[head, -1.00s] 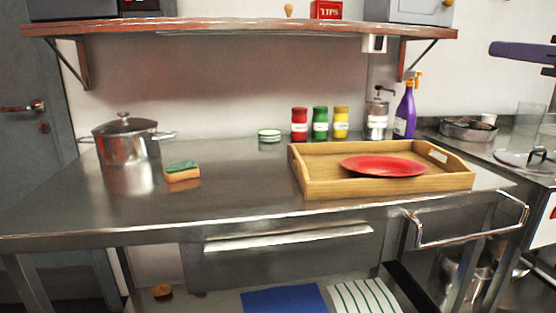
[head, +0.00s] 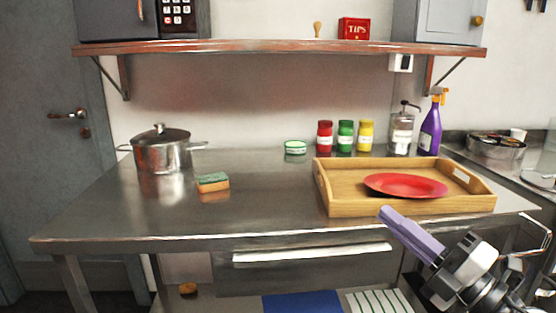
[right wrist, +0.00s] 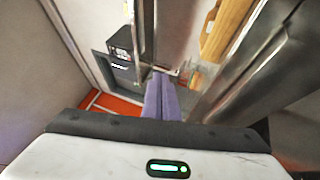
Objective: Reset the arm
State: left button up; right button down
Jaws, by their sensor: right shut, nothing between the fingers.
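My right gripper (head: 402,228) shows at the lower right of the head view, in front of the table's front edge. Its long purple fingers are shut together with nothing between them and point up and to the left. In the right wrist view the purple fingers (right wrist: 161,98) lie side by side, pointing away over the floor area. The right arm's black and white wrist shows behind the fingers in the head view. My left gripper is in neither view.
A steel table (head: 130,215) holds a lidded pot (head: 165,155), a sponge (head: 213,184), several jars and bottles, and a wooden tray (head: 365,207) with a red plate (head: 405,186). A wooden shelf (head: 280,47) hangs above. The table's left front is clear.

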jog(key=s+f+m+g+h+p, duration=0.1)
jog(key=s+f+m+h, duration=0.2)
jog(key=f+m, duration=0.4)
jog(key=s+d+f+m+h+p, duration=0.15)
jog(key=f+m+h, duration=0.3)
jog(key=f, duration=0.45)
jog(key=s+f+m+g+h, duration=0.1)
jog(key=s+f+m+h, duration=0.1)
jog(key=s+f+m, duration=0.4)
jog(key=s+a+f+m+g+p, duration=0.1)
jog(key=s+a+f+m+g, duration=0.2)
jog(key=s+f, duration=0.4)
jog(key=s+a+f+m+g+p, duration=0.1)
jog(key=s+a+f+m+g, duration=0.2)
jog(key=s+f, duration=0.5)
jog(key=shift+a+f+g, duration=0.25)
jog(key=shift+f+g, duration=0.15)
jog(key=shift+f, duration=0.5)
jog(key=shift+m+h, duration=0.25)
